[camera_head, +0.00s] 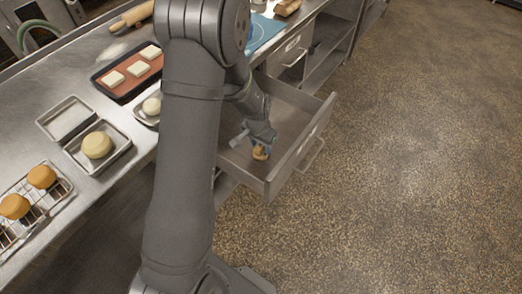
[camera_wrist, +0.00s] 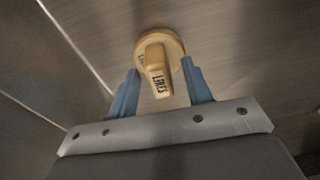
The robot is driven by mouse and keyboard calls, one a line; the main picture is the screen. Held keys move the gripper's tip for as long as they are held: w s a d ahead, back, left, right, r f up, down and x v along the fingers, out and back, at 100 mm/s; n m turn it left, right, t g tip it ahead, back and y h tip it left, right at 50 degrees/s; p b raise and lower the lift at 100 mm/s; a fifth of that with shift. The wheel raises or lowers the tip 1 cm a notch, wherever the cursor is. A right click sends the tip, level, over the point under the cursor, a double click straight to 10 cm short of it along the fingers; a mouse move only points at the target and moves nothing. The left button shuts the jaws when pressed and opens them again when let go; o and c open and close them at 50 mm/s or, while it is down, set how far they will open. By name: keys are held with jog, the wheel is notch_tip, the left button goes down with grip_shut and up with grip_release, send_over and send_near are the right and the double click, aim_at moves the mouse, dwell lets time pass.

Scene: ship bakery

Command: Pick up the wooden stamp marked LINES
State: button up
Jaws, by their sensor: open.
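My gripper (camera_wrist: 157,82) has two blue fingers, spread apart, one on each side of the stamp's handle. In the head view my gripper (camera_head: 258,146) is down inside the drawer at the stamp. I cannot tell whether the fingers touch it.
The drawer walls stand close around my gripper. The steel counter (camera_head: 85,165) at left holds a tray with dough (camera_head: 120,157), an empty tray (camera_head: 62,133), a baking tray with pale squares (camera_head: 122,89) and a rack with buns (camera_head: 40,212). The floor at right is clear.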

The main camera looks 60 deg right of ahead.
jog(key=shift+f, duration=0.35)
jog(key=shift+c, duration=0.3)
grip_shut()
jog(key=shift+r, duration=0.1)
